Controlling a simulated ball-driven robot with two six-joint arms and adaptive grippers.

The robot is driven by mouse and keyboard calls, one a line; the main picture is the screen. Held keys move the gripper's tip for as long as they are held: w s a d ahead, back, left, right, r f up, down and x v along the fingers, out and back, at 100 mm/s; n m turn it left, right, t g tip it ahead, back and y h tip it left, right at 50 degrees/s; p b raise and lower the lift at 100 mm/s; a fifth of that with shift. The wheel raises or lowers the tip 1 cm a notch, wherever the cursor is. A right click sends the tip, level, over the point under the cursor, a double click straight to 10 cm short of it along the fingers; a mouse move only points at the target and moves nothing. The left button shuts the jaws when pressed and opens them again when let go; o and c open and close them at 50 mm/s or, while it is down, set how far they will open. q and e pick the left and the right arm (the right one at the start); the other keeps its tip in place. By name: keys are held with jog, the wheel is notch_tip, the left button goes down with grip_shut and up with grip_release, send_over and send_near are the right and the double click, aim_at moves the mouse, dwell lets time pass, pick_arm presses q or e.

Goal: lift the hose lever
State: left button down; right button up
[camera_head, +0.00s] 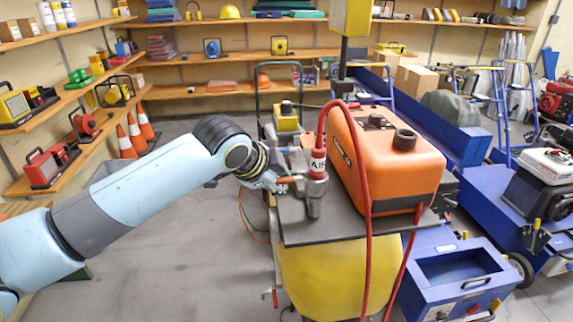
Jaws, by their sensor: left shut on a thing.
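A red air hose (366,200) arches over the orange machine and ends in a red collar marked AIR (318,163). Below the collar is a grey metal coupling (315,196), upright at the left edge of the dark top plate (340,228). My left gripper (281,183) reaches in from the left, just left of the coupling. It is shut on the hose lever, which is small here and mostly hidden by the fingers. My right gripper is not in view.
The orange machine (385,165) stands close right of the coupling, above a yellow tank (335,275). A blue box (462,275) and blue frames crowd the right. Orange cones (137,135) and loaded shelves line the left and back. Grey floor (190,240) is free at left.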

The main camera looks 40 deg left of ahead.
pick_arm(q)
jog(key=r+g+y+p, duration=0.1)
jog(key=p, duration=0.2)
jog(key=shift+s+d+r+m, duration=0.1)
jog(key=shift+d+m, duration=0.05)
jog(key=shift+m, duration=0.15)
jog(key=shift+g+p, duration=0.6)
jog(key=shift+p, duration=0.45)
jog(key=shift+y, duration=0.3)
jog(key=c, duration=1.3)
grip_release()
jog(key=shift+r, duration=0.1)
jog(key=shift+r, duration=0.1)
jog(key=v, duration=1.1)
jog(key=shift+s+d+r, duration=0.15)
jog(key=shift+s+r, duration=0.05)
jog(key=shift+r, duration=0.1)
